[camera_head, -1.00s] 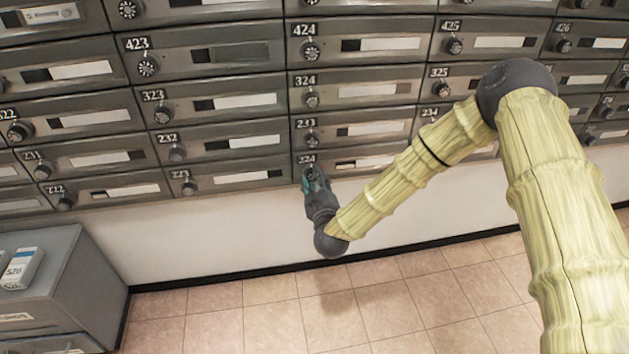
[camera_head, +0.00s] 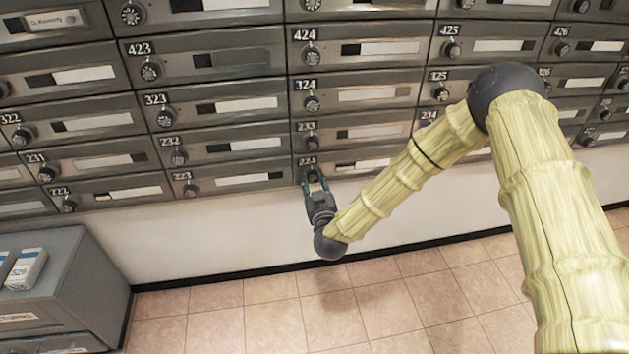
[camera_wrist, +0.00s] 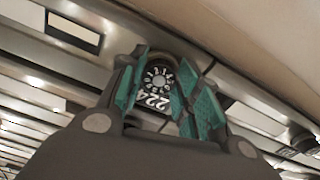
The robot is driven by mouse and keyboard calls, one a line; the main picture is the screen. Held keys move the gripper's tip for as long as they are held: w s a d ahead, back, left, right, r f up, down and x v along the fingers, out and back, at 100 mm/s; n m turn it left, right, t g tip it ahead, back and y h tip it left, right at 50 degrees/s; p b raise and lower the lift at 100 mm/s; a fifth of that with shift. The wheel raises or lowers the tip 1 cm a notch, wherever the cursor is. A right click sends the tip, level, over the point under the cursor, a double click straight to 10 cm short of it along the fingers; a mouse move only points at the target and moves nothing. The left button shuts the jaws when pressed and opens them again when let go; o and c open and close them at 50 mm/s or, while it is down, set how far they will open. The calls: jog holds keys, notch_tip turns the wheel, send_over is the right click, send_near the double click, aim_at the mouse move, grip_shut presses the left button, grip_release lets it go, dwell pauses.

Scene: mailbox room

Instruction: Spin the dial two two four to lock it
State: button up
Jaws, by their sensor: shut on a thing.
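The dial (camera_wrist: 160,78) of mailbox 224 is round and dark with pale marks around its face. Its number plate 224 (camera_head: 307,161) sits on the bottom row of grey mailboxes in the head view, and the plate (camera_wrist: 153,103) also shows in the wrist view. My gripper (camera_head: 315,176) reaches up to this mailbox from below. Its teal fingers stand on either side of the dial in the wrist view, shut on it. In the head view my fingers mostly hide the dial.
Neighbouring dials lie close by: 233 (camera_head: 309,144) just above and 223 (camera_head: 190,189) to the left. A grey cabinet (camera_head: 90,265) stands at the lower left with white boxes (camera_head: 25,269) on it. The white wall and tiled floor below the mailboxes are clear.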

jog(key=m, duration=0.4)
jog(key=shift+m+p, duration=0.3)
jog(key=m, duration=0.3)
jog(key=shift+m, duration=0.4)
jog(key=m, duration=0.3)
jog(key=shift+a+m, duration=0.1)
jog(key=shift+m, duration=0.2)
jog(key=m, duration=0.3)
jog(key=shift+r+m+b, duration=0.1)
jog(key=shift+m+b, duration=0.2)
jog(key=m+b, duration=0.1)
jog(key=m, duration=0.2)
jog(key=shift+m, duration=0.3)
jog(key=m+b, duration=0.1)
jog(key=m, duration=0.2)
jog(key=shift+m, duration=0.3)
jog(key=m+b, duration=0.2)
jog(key=m, duration=0.3)
jog(key=shift+r+m, duration=0.15)
jog(key=shift+m, duration=0.15)
